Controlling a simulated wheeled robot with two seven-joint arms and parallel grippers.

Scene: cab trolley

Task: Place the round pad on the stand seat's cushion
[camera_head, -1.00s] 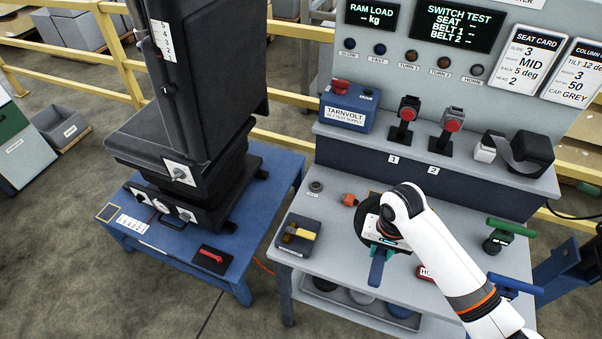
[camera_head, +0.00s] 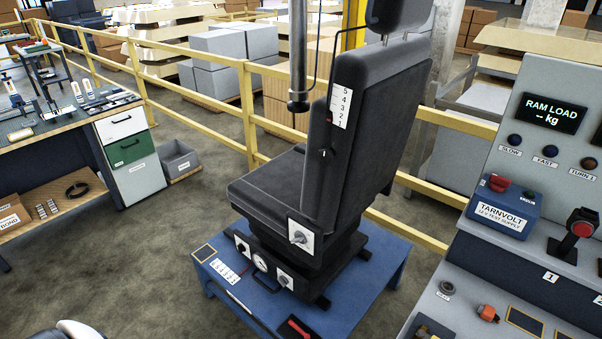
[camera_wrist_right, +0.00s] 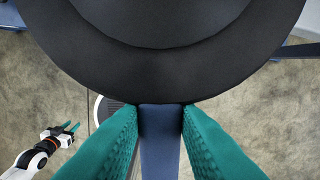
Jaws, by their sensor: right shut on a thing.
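The round pad (camera_wrist_right: 190,70) is a dark disc with a raised round middle and a blue tab (camera_wrist_right: 160,135). It fills the top of the right wrist view. My right gripper (camera_wrist_right: 160,115) is shut on the tab, with a teal finger on each side. The stand's black seat cushion (camera_head: 268,190) is bare in the head view, below the backrest (camera_head: 370,120). The seat rests on a blue platform (camera_head: 375,290). My left gripper (camera_wrist_right: 65,130) is open and empty at the lower left of the right wrist view. Neither gripper shows in the head view.
A dark vertical ram (camera_head: 298,70) hangs above the cushion, close to the backrest. Yellow rails (camera_head: 205,98) run behind the seat. The test bench (camera_head: 460,310) stands at the right, a workbench (camera_head: 60,125) at the left. Open floor (camera_head: 130,250) lies left of the seat.

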